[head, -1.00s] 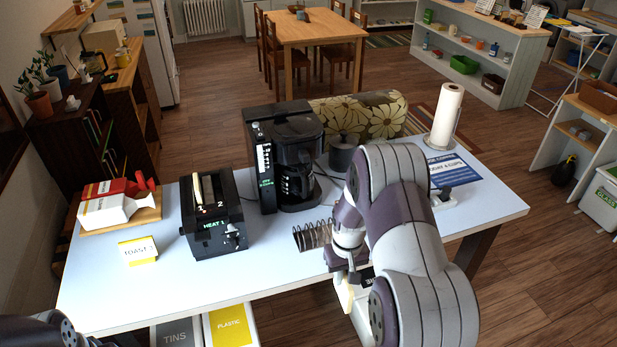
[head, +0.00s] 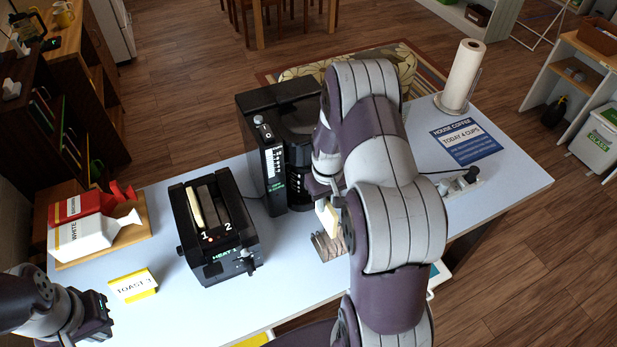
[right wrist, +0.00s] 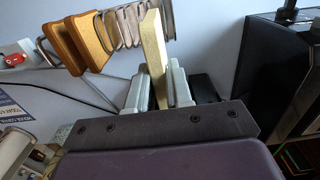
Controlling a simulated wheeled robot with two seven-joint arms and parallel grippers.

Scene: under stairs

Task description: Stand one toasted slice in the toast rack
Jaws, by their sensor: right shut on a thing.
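My right gripper (right wrist: 156,92) is shut on a pale bread slice (right wrist: 154,48), held upright between its fingers. In the head view this slice (head: 328,218) is just above or at the toast rack (head: 326,246), partly hidden by my right arm. The wire loops of the rack (right wrist: 128,28) show beside the slice in the right wrist view; I cannot tell whether the slice is between loops. A pale slice (head: 195,207) stands in toaster (head: 215,232) slot 1. My left gripper (head: 96,314) is at lower left, its jaws unclear.
The black coffee machine (head: 284,150) stands close behind the rack. Red and white bread bags (head: 85,230) lie on a board at left. A paper towel roll (head: 463,78) and coffee sign (head: 468,143) are at right.

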